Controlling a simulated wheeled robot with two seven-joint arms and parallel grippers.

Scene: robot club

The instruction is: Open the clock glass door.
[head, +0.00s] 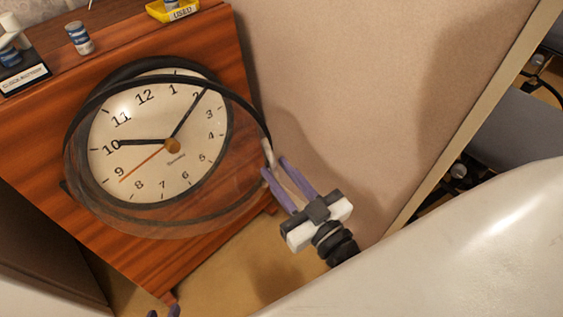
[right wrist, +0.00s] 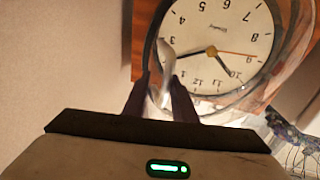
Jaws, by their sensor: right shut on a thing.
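The round wall clock (head: 190,120) has a white face and is mounted on a wooden cabinet front. Its glass door (head: 110,222), a clear pane in a dark ring, stands swung partly away from the face, with a gap at the right side. A small pale handle (head: 268,152) is on the ring's right edge; it also shows in the right wrist view (right wrist: 167,62). My right gripper (head: 273,168) is shut on this handle, its purple fingers on either side of it. My left gripper (head: 163,312) shows only its fingertips at the bottom edge, apart and empty.
The wooden cabinet (head: 235,75) carries a can (head: 78,38), a yellow tray (head: 172,11) and a dark labelled box (head: 22,78) on top. A beige panel (head: 350,80) stands to the right. Open floor (head: 235,265) shows below the clock.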

